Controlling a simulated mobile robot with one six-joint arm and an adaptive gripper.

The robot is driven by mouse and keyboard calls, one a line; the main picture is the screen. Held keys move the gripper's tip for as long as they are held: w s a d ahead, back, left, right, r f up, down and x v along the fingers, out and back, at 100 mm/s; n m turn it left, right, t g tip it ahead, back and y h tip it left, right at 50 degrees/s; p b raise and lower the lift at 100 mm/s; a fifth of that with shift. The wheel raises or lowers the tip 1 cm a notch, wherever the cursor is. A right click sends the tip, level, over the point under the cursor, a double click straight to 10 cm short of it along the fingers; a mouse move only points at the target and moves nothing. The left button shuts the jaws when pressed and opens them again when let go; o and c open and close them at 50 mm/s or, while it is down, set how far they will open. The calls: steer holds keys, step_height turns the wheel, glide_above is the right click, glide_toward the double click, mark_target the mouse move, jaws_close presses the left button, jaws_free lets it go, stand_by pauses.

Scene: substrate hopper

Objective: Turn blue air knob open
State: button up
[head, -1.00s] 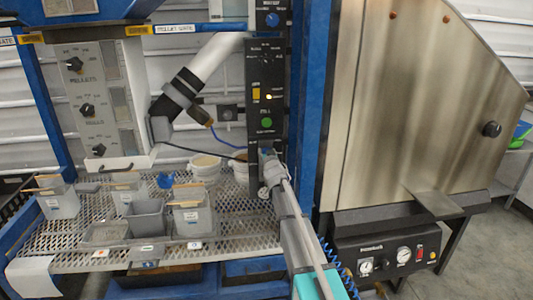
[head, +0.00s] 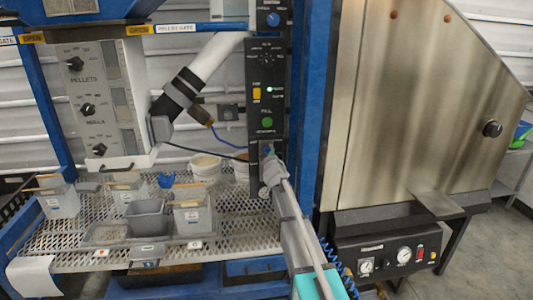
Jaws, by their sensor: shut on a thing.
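A small bit of blue, which looks like the blue air knob (head: 268,150), shows at the lower end of the black control panel (head: 266,75), below the green button (head: 267,122). My gripper (head: 268,158) is at this spot, reaching in from the lower right. It is shut on the blue knob, and its fingers hide most of it. The knob's exact angle cannot be made out. A small indicator light (head: 269,89) on the panel glows pale green-white. Another blue knob (head: 272,19) sits on the box above the panel, apart from my gripper.
A blue post (head: 310,100) and a large steel hopper (head: 420,100) stand close on the right. A perforated shelf (head: 90,260) with several grey bins (head: 147,222) lies to the left. A white pellet box (head: 100,100) hangs above it.

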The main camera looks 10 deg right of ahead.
steer(key=n, duration=0.6)
steer(key=shift+w, duration=0.1)
stand_by(0.5)
steer(key=o, duration=1.2)
steer(key=shift+f, duration=0.1)
steer(key=shift+c, duration=0.2)
